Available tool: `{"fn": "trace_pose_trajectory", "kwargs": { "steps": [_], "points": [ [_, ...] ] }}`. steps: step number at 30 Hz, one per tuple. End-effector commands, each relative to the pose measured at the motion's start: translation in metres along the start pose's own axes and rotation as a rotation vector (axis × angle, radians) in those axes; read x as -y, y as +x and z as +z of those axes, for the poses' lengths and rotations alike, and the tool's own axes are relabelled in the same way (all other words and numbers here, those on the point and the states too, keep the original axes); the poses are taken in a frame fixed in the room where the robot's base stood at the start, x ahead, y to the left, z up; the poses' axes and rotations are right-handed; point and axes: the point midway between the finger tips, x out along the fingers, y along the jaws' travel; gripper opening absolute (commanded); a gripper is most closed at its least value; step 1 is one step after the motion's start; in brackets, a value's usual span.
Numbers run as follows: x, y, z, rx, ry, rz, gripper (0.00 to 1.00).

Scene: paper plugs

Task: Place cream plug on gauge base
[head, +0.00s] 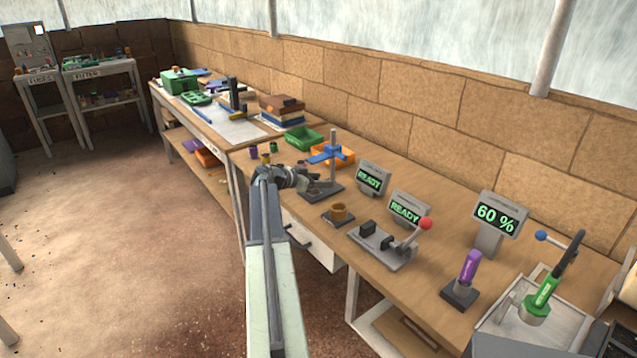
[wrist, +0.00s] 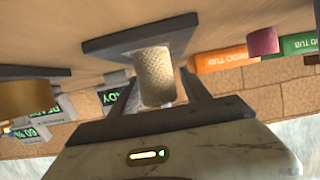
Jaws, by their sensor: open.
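The cream plug (wrist: 153,75) is a pale, textured cylinder in the wrist view, which looks upside down. One end meets the dark gauge base (wrist: 108,43), and it looks about upright there. My gripper (wrist: 157,92) is open, with one finger on each side of the plug and gaps visible beside it. I cannot make out the plug clearly there.
Further right are a red-knobbed press (head: 390,246) and READY displays (head: 371,179). An orange tub (head: 333,155) and green tub (head: 304,139) stand behind. The front bench edge is near my arm.

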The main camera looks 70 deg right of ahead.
Motion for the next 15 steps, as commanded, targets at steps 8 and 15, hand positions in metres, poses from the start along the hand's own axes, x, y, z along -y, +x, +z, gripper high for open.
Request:
{"fn": "trace_pose_trajectory", "kwargs": {
  "steps": [8, 15],
  "points": [
    [-0.001, -0.052, -0.007, 0.0, -0.001, -0.004, 0.56],
    [-0.001, -0.104, -0.006, 0.0, -0.001, -0.002, 0.56]
  ]
}}
